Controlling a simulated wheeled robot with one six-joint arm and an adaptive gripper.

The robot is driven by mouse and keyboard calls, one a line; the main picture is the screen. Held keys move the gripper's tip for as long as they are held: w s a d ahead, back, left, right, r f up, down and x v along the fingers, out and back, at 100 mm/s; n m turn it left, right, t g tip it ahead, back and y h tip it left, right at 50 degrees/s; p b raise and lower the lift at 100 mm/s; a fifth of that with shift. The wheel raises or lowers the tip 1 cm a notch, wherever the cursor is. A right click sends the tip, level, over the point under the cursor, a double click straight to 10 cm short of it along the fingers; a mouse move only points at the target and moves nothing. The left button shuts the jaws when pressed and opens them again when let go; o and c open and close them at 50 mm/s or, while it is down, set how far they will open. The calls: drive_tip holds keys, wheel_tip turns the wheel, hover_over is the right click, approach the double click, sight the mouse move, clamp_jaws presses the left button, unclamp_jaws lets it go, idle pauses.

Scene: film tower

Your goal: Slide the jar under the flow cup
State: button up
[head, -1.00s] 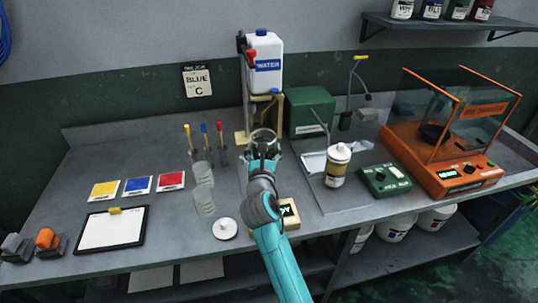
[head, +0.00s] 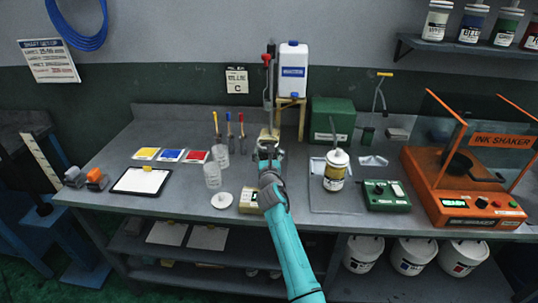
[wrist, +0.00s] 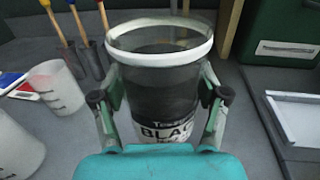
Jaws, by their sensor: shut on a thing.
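A clear jar (wrist: 165,88) with a white rim, dark contents and a label starting "BLAC" stands upright in the wrist view. My gripper (wrist: 160,78) is shut on it, one finger on each side. In the head view my gripper (head: 268,152) is over the back middle of the bench, just in front of a tall dark post (head: 270,80) with a red part near its top. The jar is mostly hidden there by my gripper. I cannot clearly make out the flow cup, or whether the jar touches the bench.
A white water jug (head: 292,70) sits on a wooden stand behind my gripper. Clear cups (head: 212,174) and upright brushes (head: 228,128) are to the left. A green box (head: 330,120), a labelled can (head: 336,172) and an orange ink shaker (head: 465,185) are to the right.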

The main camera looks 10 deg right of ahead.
drive_tip(key=shift+w+d+f, duration=0.2)
drive_tip(key=shift+w+d, duration=0.1)
drive_tip(key=shift+w, duration=0.55)
drive_tip(key=shift+w+d+f, duration=0.2)
drive_tip(key=shift+w+d, duration=0.05)
drive_tip(key=shift+w, duration=0.55)
drive_tip(key=shift+w+d+f, duration=0.2)
drive_tip(key=shift+w+d, duration=0.1)
drive_tip(key=shift+w, duration=0.55)
drive_tip(key=shift+w+d+f, duration=0.1)
drive_tip(key=shift+w+d, duration=0.2)
drive_tip(key=shift+w, duration=0.6)
drive_tip(key=shift+w+d+f, duration=0.1)
drive_tip(key=shift+w+d, duration=0.15)
drive_tip(key=shift+w, duration=0.6)
drive_tip(key=shift+w+f, duration=0.15)
drive_tip(key=o, duration=1.6)
drive_tip(key=shift+c, duration=0.2)
drive_tip(key=shift+f, duration=0.15)
